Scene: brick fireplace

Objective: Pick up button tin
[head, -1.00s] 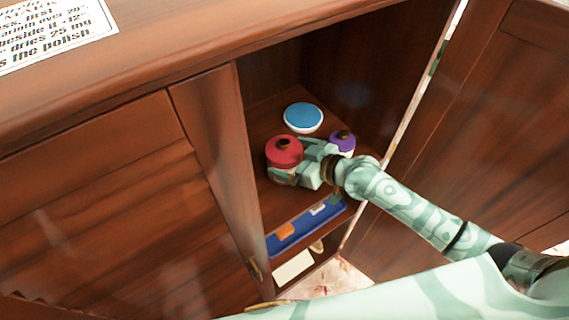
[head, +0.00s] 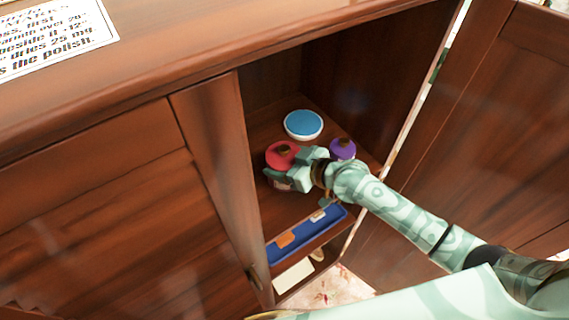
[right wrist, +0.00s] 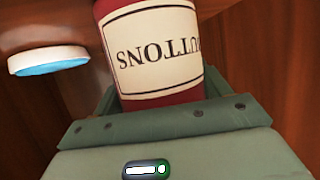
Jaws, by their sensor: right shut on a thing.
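In the right wrist view the tin (right wrist: 152,52) shows a cream label reading "BUTTONS", upside down, close up between the jaws. My right gripper (head: 292,175) is shut on the tin. Whether the tin's base touches the shelf is hidden. My left gripper is not in view.
A round blue-topped white tin (head: 303,125) stands behind the button tin; a purple-lidded container (head: 343,149) is close beside my right wrist. A blue tray (head: 306,235) lies at the shelf front. The cabinet's divider (head: 219,160) is at left, the open door (head: 480,130) at right.

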